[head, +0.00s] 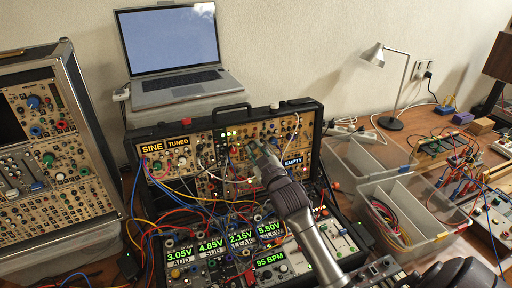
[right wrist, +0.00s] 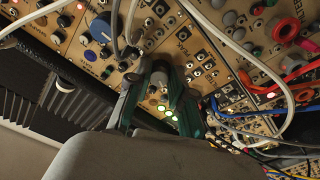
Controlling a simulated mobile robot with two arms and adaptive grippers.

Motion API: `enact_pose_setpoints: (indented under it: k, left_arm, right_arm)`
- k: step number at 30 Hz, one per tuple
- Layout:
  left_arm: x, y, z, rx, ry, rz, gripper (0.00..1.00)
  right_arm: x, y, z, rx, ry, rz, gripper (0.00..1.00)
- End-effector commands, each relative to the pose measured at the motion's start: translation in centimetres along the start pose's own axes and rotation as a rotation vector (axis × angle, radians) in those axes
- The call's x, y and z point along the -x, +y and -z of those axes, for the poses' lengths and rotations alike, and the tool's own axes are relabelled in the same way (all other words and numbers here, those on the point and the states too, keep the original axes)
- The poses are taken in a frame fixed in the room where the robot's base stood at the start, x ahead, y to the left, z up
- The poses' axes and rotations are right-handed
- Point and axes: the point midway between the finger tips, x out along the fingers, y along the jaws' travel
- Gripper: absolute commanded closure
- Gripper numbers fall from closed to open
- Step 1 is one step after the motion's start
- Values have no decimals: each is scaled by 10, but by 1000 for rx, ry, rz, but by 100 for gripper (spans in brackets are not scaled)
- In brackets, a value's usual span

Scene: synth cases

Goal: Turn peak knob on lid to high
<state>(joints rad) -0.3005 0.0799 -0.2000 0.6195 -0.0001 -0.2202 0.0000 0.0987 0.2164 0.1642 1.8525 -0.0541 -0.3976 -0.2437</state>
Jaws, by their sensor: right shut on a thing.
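The open case's lid (head: 215,123) stands upright behind its base and is filled with tan panels of knobs, sockets and lights. My right gripper (head: 262,152) reaches up to the right-middle part of the lid. In the right wrist view its green-edged fingers (right wrist: 166,98) are shut on a dark knob (right wrist: 173,82) on a tan panel. The fingers hide much of this knob, so its pointer and setting cannot be read. In the head view the gripper covers it. Lit green lamps (right wrist: 168,114) show by the fingers. My left gripper is not in view.
Patch cables (head: 190,190) hang across the lid and base; a grey cable (right wrist: 115,25) passes near the fingers. A laptop (head: 172,55) stands behind, another synth case (head: 55,140) at left. Clear bins (head: 405,212) and a lamp (head: 385,60) are at right.

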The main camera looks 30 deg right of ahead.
Motion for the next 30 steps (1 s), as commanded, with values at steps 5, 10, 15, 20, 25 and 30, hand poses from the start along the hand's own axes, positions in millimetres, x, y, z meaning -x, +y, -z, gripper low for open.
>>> enact_pose_setpoints:
  k: [5,10,15,20,25,30]
  left_arm:
    - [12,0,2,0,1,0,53]
    - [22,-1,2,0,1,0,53]
    - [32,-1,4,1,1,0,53]
    - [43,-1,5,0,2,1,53]
    - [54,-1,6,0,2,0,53]
    - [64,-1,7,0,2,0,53]
  right_arm:
    - [0,-1,2,-171,-9,-20,100]
    - [0,-2,2,-332,-15,-40,100]
    - [0,-2,2,-492,-22,-61,100]
    - [0,-2,3,-642,-26,-81,100]
    - [0,-3,4,-797,-30,-101,100]
    - [0,-3,4,-930,-36,-118,100]
